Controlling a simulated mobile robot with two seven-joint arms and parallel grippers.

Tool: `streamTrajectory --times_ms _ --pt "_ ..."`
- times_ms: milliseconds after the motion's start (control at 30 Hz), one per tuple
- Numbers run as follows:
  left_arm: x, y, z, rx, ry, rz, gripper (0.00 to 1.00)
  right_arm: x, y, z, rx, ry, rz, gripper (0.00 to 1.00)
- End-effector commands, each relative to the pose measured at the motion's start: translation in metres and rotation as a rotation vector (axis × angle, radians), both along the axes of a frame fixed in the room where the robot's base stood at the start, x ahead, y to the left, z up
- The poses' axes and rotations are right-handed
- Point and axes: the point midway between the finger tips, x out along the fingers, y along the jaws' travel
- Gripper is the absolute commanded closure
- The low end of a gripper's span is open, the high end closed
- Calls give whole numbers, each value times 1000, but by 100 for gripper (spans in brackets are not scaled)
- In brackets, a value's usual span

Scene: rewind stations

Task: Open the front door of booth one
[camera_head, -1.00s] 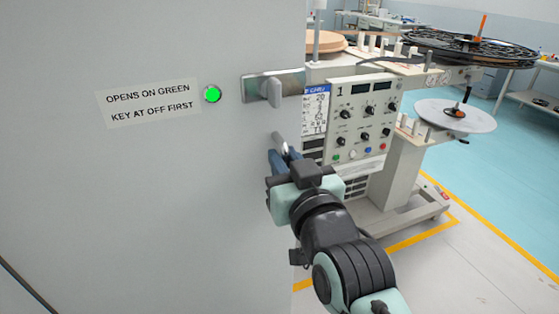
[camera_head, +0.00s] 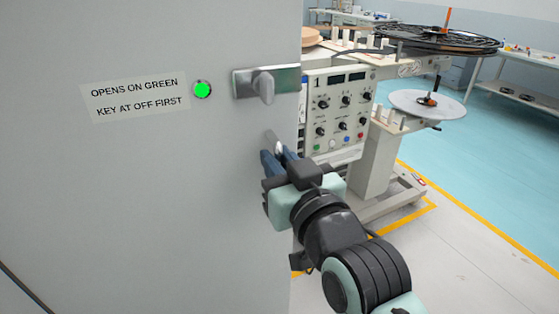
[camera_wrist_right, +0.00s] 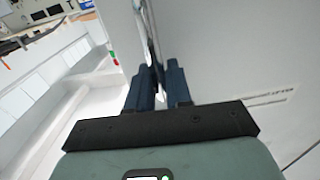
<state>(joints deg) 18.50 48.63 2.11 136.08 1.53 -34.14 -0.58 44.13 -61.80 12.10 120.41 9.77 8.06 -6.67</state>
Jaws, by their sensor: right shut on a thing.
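The grey booth door (camera_head: 150,200) fills the left of the head view. It bears a label reading "OPENS ON GREEN / KEY AT OFF FIRST" (camera_head: 135,96), a lit green lamp (camera_head: 202,89) and a metal plate with a turn knob (camera_head: 264,85). Below the knob is a metal door handle (camera_head: 275,141). My right gripper (camera_head: 278,157) is shut on this handle near the door's right edge. In the right wrist view the shiny handle (camera_wrist_right: 153,35) runs between the blue fingers. Whether the door stands ajar is hard to tell. My left gripper is not in view.
Beyond the door edge stands a machine with a control panel marked 1 (camera_head: 340,112), a black reel (camera_head: 440,38) and a pale disc (camera_head: 427,104). Yellow lines (camera_head: 460,208) mark the floor. A bench (camera_head: 520,90) stands at the far right. Floor at lower right is clear.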

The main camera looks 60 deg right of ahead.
Motion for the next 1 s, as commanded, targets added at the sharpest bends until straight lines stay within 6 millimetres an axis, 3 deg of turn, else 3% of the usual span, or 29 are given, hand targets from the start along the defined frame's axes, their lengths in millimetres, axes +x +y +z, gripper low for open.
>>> streamTrajectory --times_ms 100,133,167,567,1000 --pt "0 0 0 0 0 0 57 0 0 1 -1 -1 0 100" --pt "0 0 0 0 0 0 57 0 0 1 -1 -1 0 74" --pt "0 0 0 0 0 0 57 0 0 1 -1 -1 0 65" --pt "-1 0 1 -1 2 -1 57 -5 4 1 -3 -2 0 65" --pt "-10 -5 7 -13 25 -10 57 -77 57 2 -5 -5 0 65"
